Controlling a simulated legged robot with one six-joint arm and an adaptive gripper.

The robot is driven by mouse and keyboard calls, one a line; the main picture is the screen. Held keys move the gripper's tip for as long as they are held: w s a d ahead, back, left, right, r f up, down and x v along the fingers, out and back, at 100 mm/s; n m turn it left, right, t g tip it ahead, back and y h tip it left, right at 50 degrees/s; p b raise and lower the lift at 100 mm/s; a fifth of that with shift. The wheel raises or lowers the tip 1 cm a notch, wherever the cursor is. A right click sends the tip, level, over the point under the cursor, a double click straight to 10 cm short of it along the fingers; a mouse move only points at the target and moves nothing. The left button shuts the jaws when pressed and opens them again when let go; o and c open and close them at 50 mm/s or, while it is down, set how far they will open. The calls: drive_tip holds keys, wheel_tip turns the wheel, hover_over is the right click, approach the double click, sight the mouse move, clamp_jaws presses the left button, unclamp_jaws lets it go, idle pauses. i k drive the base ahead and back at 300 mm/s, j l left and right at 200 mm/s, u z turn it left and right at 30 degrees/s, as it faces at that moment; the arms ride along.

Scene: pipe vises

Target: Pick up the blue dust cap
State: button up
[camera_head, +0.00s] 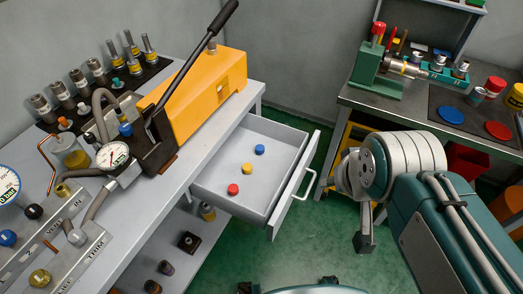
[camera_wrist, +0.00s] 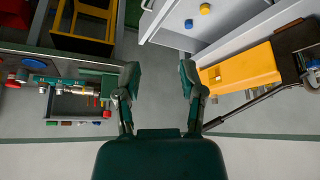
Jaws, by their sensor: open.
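The yellow cap shows in the wrist view (camera_wrist: 188,24). My gripper (camera_wrist: 160,75) is open, with nothing between its fingers. In the head view my arm is to the right of the drawer, and the gripper is apart from the caps.
The drawer's handle (camera_head: 304,184) faces right. An orange pump (camera_head: 207,92) with a long black lever (camera_head: 190,59) stands on the left bench above the drawer. On the right bench are a green vise (camera_head: 372,76), a blue disc (camera_head: 450,114) and a red disc (camera_head: 498,130).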

sight(260, 149)
drive_tip(key=i+l+u, duration=0.6)
drive_tip(key=l, duration=0.2)
drive_tip(key=i+l+u, duration=0.25)
drive_tip(key=l, duration=0.25)
